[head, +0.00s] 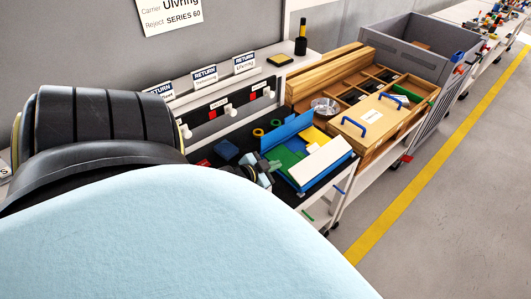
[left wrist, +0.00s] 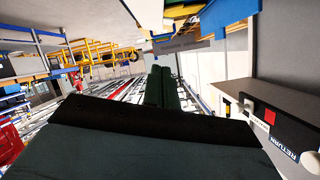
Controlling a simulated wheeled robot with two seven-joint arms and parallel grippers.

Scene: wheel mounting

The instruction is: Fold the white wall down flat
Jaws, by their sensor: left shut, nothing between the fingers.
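The white wall (head: 321,163) is a flat panel at the right side of a blue box (head: 312,185) in the head view. It looks tilted, not flat. A blue wall (head: 287,131) rises at the box's far side, with a green floor (head: 283,157) and a yellow panel (head: 315,136) between them. My left gripper (head: 268,172) is at the box's left edge, apart from the white wall. Its dark fingers are together and empty in the left wrist view (left wrist: 161,85). Whether it touches the box cannot be told. My right gripper is not in view.
A wooden organizer (head: 345,72) and a lidded wooden box (head: 375,112) with blue handles stand right of the blue box. A clear round dish (head: 324,107) lies near them. A grey bin (head: 412,48) is farther back. A large light-blue surface hides the lower left.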

